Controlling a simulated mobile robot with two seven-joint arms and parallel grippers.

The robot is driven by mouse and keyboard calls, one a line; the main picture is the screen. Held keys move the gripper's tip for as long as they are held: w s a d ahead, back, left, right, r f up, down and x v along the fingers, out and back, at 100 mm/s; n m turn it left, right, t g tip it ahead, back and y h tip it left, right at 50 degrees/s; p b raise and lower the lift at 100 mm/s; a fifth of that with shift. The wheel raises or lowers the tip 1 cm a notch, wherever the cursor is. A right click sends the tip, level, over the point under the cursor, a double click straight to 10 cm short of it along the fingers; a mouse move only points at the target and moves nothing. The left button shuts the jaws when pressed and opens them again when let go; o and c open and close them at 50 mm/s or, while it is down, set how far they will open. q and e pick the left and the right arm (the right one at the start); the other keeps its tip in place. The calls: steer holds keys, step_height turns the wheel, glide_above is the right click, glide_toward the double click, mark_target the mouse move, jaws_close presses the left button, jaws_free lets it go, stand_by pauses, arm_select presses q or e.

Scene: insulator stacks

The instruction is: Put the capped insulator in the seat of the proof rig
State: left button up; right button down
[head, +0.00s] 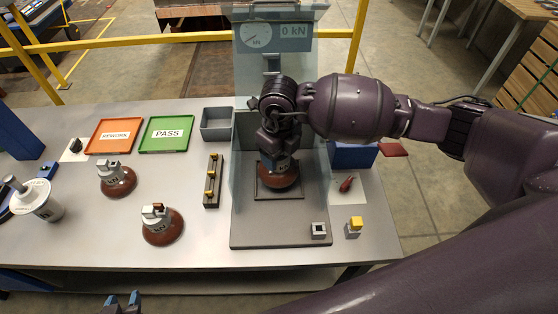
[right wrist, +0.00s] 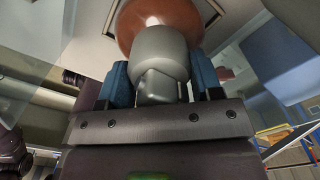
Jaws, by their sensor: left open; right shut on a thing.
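My right gripper (right wrist: 162,82) is shut on the grey metal cap (right wrist: 160,55) of an insulator with a brown disc (head: 283,178). In the head view this insulator is upright over the square dark seat frame (head: 262,198) on the base plate of the proof rig (head: 250,228). I cannot tell whether the disc rests in the seat or hangs just above it. My arm hides part of the insulator and rig. My left gripper (head: 123,301) is open and empty at the bottom edge, in front of the table.
Two more brown insulators (head: 117,182) (head: 163,227) stand left of the rig. A rack with brass pieces (head: 212,193) is beside the rig. Clear panels flank the seat.

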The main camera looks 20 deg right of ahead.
mark_target(279, 162)
steer(key=shift+f, duration=1.55)
steer(key=shift+f, duration=0.15)
steer(key=shift+c, duration=1.4)
jaws_free()
step_height(279, 162, up, 12)
steer(key=shift+r, duration=0.1)
steer(key=shift+s, duration=0.15)
